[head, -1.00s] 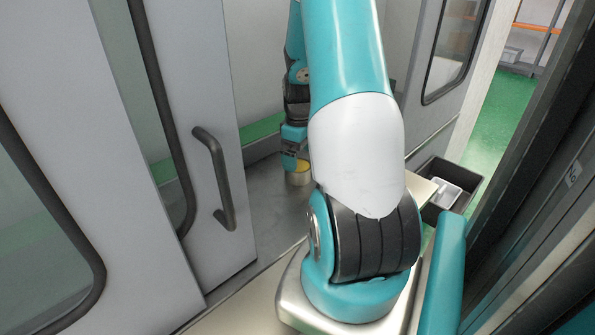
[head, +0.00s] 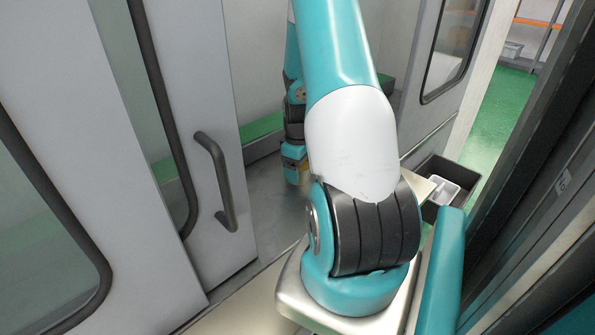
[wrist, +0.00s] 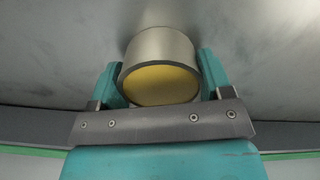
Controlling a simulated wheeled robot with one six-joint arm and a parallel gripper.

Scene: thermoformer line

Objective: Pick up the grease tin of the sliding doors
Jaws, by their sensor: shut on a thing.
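The grease tin (wrist: 160,46) is a short metal cylinder with a yellow face, seen large in the wrist view. My gripper (wrist: 160,75) has a teal finger on each side of the tin and is shut on it. In the head view my gripper (head: 294,168) is low over the grey metal floor between the sliding doors (head: 205,150), beyond my arm. The tin is hard to make out there. I cannot tell whether it touches the floor.
A dark handle (head: 218,180) juts from the left door, close to my arm. A black crate (head: 432,178) with a pale tray (head: 442,190) stands to the right. Dark framing runs along the right edge. Grey floor is clear left of my gripper.

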